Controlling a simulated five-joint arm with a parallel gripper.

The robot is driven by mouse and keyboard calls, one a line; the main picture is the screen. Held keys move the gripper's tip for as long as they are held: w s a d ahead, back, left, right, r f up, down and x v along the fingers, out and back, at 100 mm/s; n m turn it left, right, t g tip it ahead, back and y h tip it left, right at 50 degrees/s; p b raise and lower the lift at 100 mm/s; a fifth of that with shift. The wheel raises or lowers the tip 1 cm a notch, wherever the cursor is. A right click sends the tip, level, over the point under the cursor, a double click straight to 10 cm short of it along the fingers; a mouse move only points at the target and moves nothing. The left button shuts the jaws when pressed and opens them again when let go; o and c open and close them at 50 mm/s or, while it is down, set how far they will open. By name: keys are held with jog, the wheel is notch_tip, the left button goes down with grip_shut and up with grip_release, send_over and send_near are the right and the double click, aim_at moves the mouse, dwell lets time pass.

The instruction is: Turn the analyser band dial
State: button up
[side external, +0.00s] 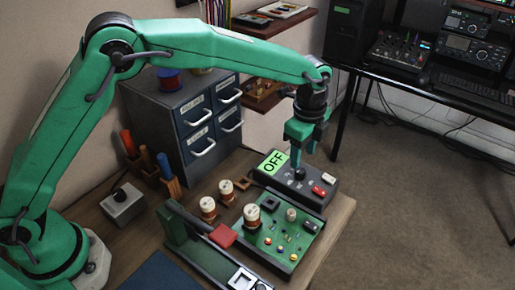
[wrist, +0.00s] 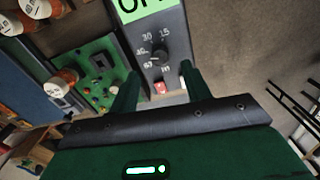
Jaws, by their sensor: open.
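The analyser (side external: 325,182) is a dark grey box with a green screen (side external: 272,163) reading OFF. Its black round band dial (side external: 299,174) sits beside the screen. In the wrist view the dial (wrist: 156,58) has pale marks around it, among them 15, 30 and 40; which mark it points to is too small to tell. My gripper (side external: 302,155) is above the analyser, fingers down, close over the dial. In the wrist view its open fingers (wrist: 160,74) stand apart with nothing between them, the dial just beyond the tips. I see no contact.
A red switch (side external: 319,190) and a white switch (side external: 328,178) are on the analyser. A green circuit board (side external: 275,246) with knobs and lights lies in front. A drawer cabinet (side external: 185,110) stands behind.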

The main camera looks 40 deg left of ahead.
aim_at(301, 170)
jog(key=shift+f, duration=2.7)
jog(key=shift+c, duration=0.2)
jog(key=c, duration=1)
